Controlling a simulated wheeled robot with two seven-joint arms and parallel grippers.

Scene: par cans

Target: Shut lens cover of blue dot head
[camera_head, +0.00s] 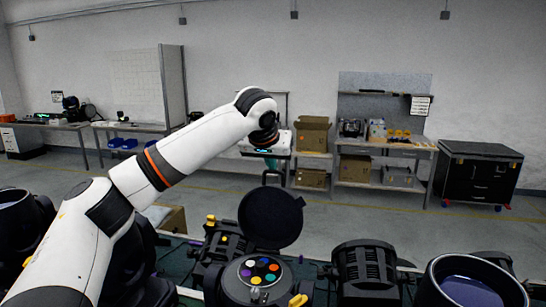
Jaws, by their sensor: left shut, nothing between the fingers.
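A black stage-light head (233,288) with several coloured lenses on its face stands at the bottom centre. Its round black lens cover (270,218) stands open, raised at the far side of the face. I cannot tell a separate blue dot marking on this head. My left arm comes in from the left, and my left gripper (272,181) hangs pointing down above and just beyond the raised cover, apart from it. It is shut and empty. My right gripper is not in view.
Another black head (365,267) stands to the right, with a wide open-faced can (470,285) at the bottom right. More dark cans stand at the left, partly behind my arm. Workbenches, cardboard boxes (312,133) and a black cabinet (478,172) are far back.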

